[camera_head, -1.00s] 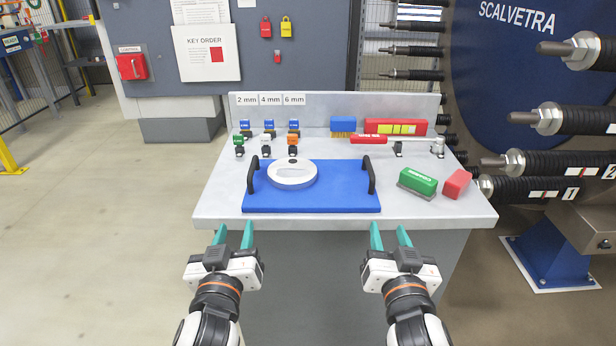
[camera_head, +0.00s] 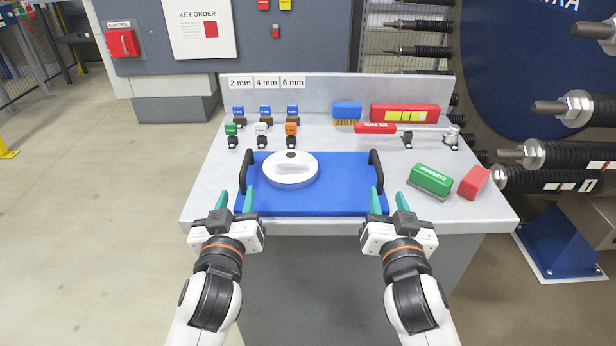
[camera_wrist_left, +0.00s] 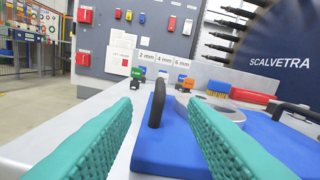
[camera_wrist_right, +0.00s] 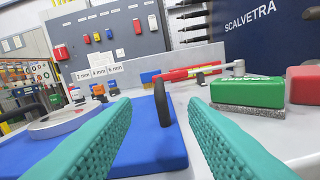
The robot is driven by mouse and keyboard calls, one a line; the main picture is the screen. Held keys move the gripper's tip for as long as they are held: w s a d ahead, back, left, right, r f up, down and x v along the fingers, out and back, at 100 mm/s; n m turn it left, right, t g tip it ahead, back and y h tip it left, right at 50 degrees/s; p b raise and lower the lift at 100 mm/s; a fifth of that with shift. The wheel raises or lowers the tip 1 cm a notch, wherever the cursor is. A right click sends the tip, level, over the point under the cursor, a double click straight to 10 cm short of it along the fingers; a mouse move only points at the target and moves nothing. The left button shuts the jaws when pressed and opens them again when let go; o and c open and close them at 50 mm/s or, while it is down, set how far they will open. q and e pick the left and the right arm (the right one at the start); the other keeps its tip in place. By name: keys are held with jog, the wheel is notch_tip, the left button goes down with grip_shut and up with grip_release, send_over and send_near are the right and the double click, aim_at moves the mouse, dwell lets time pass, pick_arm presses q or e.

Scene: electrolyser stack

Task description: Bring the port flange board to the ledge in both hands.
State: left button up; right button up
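The port flange board is a blue board (camera_head: 335,196) lying flat on the grey table, with a white round flange (camera_head: 290,181) on it. It has a black upright handle at its left end (camera_head: 246,172) and another at its right end (camera_head: 376,169). My left gripper (camera_head: 235,200) is open and empty at the board's front left corner, its fingers pointing at the left handle, which stands beyond them in the left wrist view (camera_wrist_left: 156,104). My right gripper (camera_head: 389,200) is open and empty at the front right corner. The right handle shows between its fingers in the right wrist view (camera_wrist_right: 163,104), ahead of them.
A green block brush (camera_head: 430,179) and a red block (camera_head: 474,182) lie right of the board. A red torque wrench (camera_head: 376,128), a blue brush (camera_head: 347,112) and a red case (camera_head: 404,113) lie behind. Several small coloured pieces (camera_head: 262,129) stand at the back left.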

aim_at(245, 162)
pick_arm(q)
jog(key=w, duration=1.1)
jog(key=shift+a, duration=0.1)
pick_arm(e)
jog(key=w, duration=1.1)
pick_arm(q)
grip_shut()
pick_arm(e)
grip_shut()
pick_arm(q)
jog(key=shift+r, duration=0.35)
pick_arm(e)
jog(key=shift+r, duration=0.35)
